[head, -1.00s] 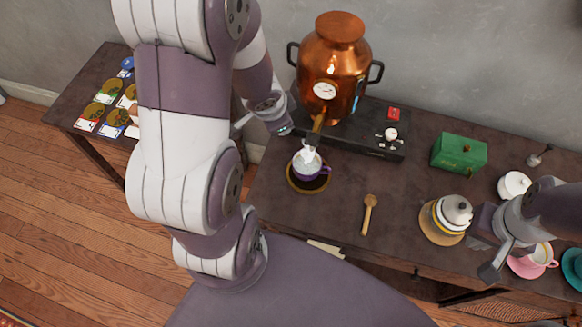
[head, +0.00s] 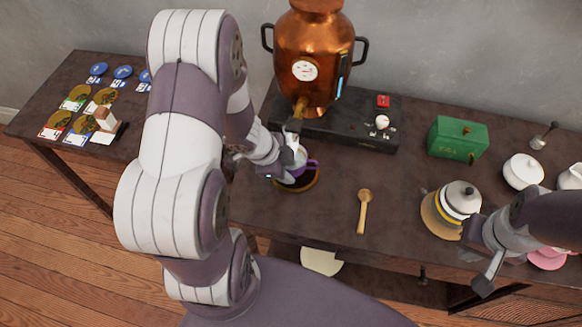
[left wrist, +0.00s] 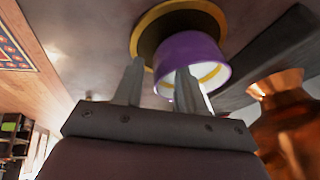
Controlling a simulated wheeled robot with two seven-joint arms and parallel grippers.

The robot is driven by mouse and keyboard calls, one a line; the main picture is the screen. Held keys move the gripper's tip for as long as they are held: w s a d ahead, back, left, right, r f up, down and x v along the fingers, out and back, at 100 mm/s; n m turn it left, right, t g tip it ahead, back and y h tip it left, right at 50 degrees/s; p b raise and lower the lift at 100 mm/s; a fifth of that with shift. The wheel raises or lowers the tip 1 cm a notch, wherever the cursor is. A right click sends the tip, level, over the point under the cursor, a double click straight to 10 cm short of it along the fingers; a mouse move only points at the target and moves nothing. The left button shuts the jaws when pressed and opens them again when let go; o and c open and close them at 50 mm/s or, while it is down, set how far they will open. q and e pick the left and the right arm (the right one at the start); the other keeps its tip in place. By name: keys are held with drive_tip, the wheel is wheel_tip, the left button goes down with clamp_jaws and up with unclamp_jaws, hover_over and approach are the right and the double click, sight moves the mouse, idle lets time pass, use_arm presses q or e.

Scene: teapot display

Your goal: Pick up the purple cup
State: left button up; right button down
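The purple cup (head: 312,165) stands on a dark saucer with a gold rim (head: 316,184), below the copper urn's tap. My left gripper (head: 291,165) is at the cup and partly hides it in the head view. In the left wrist view the purple cup (left wrist: 188,56) is just past the left gripper's fingertips (left wrist: 159,68). The two fingers are apart; one overlaps the cup in the picture, the other is beside it. Whether they touch it I cannot tell. My right gripper (head: 475,270) is open and empty near the teapot at the right.
The copper urn (head: 313,50) stands behind the cup on a black base (head: 345,130). A wooden spoon (head: 363,210), a green box (head: 457,138) and a white-lidded teapot (head: 460,198) are to the right. A side table with cards is at the left.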

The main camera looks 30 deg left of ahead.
use_arm(q)
drive_tip(key=shift+w+d+f, duration=0.15)
drive_tip(key=shift+w+f, duration=0.05)
drive_tip(key=shift+s, duration=0.1)
clamp_jaws()
drive_tip(key=shift+r, duration=0.2)
